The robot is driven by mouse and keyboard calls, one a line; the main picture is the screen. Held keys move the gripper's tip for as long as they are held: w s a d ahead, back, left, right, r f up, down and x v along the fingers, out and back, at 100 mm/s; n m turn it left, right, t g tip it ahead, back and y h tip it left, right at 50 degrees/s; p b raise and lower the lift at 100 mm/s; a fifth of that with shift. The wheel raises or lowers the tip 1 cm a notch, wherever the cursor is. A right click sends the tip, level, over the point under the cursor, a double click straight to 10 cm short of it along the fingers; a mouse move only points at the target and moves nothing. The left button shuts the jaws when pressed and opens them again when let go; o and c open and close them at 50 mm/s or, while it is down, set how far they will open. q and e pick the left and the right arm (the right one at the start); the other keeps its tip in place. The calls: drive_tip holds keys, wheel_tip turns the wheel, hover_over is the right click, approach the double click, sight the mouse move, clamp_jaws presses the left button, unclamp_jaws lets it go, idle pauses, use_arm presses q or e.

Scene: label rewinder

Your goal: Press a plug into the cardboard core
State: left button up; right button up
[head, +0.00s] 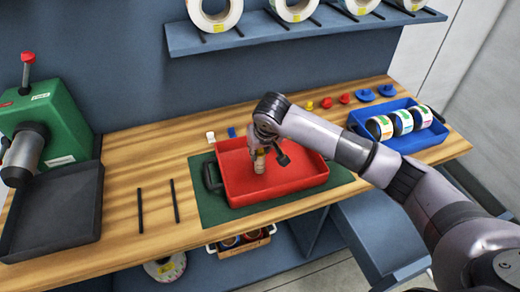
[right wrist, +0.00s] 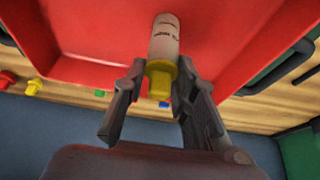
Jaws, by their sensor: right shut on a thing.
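My right gripper (head: 262,152) is over the red tray (head: 305,178), its fingers pointing down. In the right wrist view the gripper (right wrist: 163,78) is shut on a yellow plug (right wrist: 159,82) with a wide stepped head. The pale cardboard core (right wrist: 164,38), with dark print, is in line with the plug on its far side. The plug meets the core's end; how deep it sits inside cannot be told. In the head view the core (head: 259,165) shows small and upright below the gripper, inside the tray. My left gripper is not in view.
Loose yellow (head: 309,105), red (head: 344,98) and blue (head: 365,95) plugs stand at the table's back. A blue crate (head: 430,137) of label rolls is at right. A green machine (head: 62,120) and a black tray (head: 60,205) are at left. Two black rods (head: 174,200) lie between.

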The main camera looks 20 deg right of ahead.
drive_tip(key=shift+s+f+b, duration=0.2)
drive_tip(key=shift+f+b, duration=0.35)
drive_tip(key=shift+f, duration=0.15)
drive_tip(key=shift+c, duration=0.3)
idle(0.4)
idle(0.4)
drive_tip(key=o, duration=1.1)
drive_tip(key=shift+w+r, duration=0.15)
drive_tip(key=shift+w, duration=0.05)
drive_tip(key=shift+r, duration=0.1)
